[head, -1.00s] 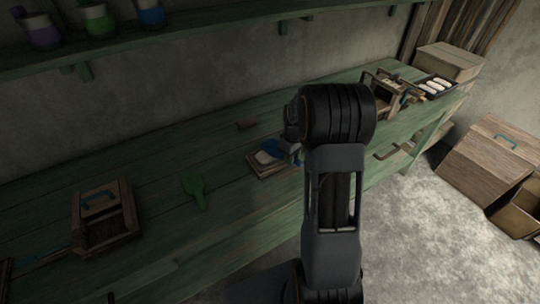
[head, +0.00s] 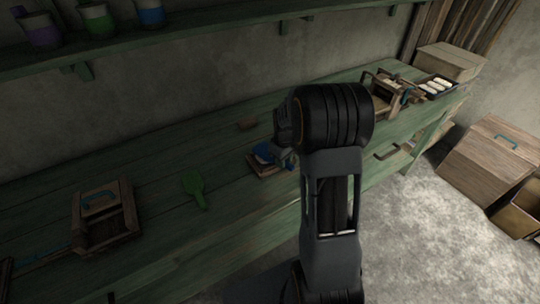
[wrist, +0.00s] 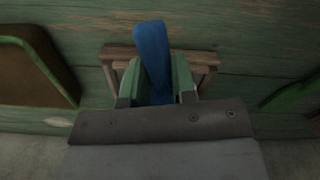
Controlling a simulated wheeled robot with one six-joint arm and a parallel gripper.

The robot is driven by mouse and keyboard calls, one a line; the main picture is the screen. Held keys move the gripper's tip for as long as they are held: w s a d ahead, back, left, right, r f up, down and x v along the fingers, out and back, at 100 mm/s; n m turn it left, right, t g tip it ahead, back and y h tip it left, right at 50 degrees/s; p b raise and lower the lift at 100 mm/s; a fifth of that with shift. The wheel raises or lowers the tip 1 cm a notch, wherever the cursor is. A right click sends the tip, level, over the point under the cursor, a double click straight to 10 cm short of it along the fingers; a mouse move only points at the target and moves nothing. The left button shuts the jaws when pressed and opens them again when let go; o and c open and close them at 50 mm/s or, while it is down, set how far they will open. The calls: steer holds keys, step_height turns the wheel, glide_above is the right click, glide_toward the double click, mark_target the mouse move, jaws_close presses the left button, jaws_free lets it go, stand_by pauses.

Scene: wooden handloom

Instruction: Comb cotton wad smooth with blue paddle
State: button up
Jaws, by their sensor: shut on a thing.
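The blue paddle (wrist: 152,50) is held upright in the wrist view between the two green-grey pads of my gripper (wrist: 158,82). The gripper is shut on it. In the head view the blue paddle (head: 264,151) is over a small wooden tray (head: 262,173) on the bench, with my gripper (head: 282,156) at its right. A pale sliver beneath the paddle may be the cotton wad; the rest of it is hidden. The wooden tray's frame (wrist: 204,59) also shows behind the paddle in the wrist view. Contact between paddle and wad cannot be told.
A green paddle (head: 196,190) lies on the green bench (head: 160,165) left of the tray. A wooden box (head: 129,208) with a blue handle stands farther left. A small brown block (head: 246,124) lies behind. A small wooden frame and a tray of white rolls (head: 437,86) are at the right.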

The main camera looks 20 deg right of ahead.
steer(key=shift+a, duration=0.35)
steer(key=shift+d, duration=0.1)
steer(key=shift+w+d, duration=0.15)
steer(key=shift+d, duration=1.1)
steer(key=shift+w+d, duration=0.1)
steer(key=shift+d, duration=1.1)
steer(key=shift+f, duration=0.1)
steer(key=shift+s+a, duration=0.15)
steer(key=shift+a, duration=1.15)
steer(key=shift+s+a, duration=0.15)
steer(key=shift+a, duration=1.1)
steer(key=shift+w+d, duration=0.15)
steer(key=shift+d, duration=1.15)
steer(key=shift+w+d, duration=0.15)
steer(key=shift+d, duration=1.1)
steer(key=shift+s+a, duration=0.15)
steer(key=shift+a, duration=1.15)
steer(key=shift+s+a, duration=0.15)
steer(key=shift+a, duration=1.1)
